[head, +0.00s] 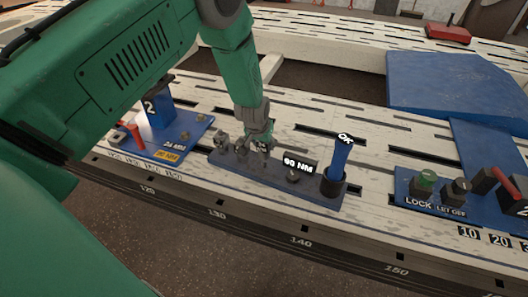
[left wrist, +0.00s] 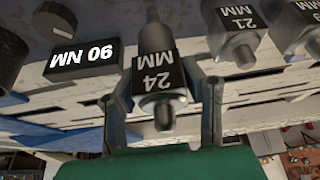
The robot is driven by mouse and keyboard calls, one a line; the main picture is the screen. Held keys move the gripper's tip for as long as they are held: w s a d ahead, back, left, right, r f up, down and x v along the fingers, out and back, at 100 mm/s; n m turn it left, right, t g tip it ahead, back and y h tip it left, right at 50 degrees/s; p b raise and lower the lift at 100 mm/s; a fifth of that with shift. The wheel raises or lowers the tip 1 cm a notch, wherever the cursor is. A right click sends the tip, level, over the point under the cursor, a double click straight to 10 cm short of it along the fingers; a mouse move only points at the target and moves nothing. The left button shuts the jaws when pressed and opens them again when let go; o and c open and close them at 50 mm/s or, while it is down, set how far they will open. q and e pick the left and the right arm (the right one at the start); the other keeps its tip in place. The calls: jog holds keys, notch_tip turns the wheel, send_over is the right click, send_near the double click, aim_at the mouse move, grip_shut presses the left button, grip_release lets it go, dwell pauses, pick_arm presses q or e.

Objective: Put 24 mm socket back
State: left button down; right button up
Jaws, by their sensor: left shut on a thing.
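My left gripper (head: 258,143) is low over the dark socket rail (head: 312,191) in the head view. In the left wrist view its two fingers (left wrist: 163,112) are on either side of the 24 mm socket (left wrist: 157,72), a grey piece with a black "24 MM" label, and it is shut on it. I cannot tell whether the socket touches the rail. The 21 mm socket (left wrist: 238,22) stands beside it, and another socket (left wrist: 302,22) is further right. In the head view the fingers partly hide the sockets. My right gripper is not in view.
A "90 NM" display (head: 300,166) and a blue "OK" tool (head: 340,158) in a black holder stand right of the gripper. A blue fixture (head: 190,128) marked 2 is left. A blue plate with LOCK and LET OFF knobs (head: 427,180) is right.

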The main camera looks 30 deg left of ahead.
aim_at(263, 150)
pick_arm(q)
jog(key=shift+f, duration=1.15)
jog(key=shift+f+b, duration=0.5)
jog(key=shift+f, duration=0.15)
jog(key=c, duration=1)
grip_release()
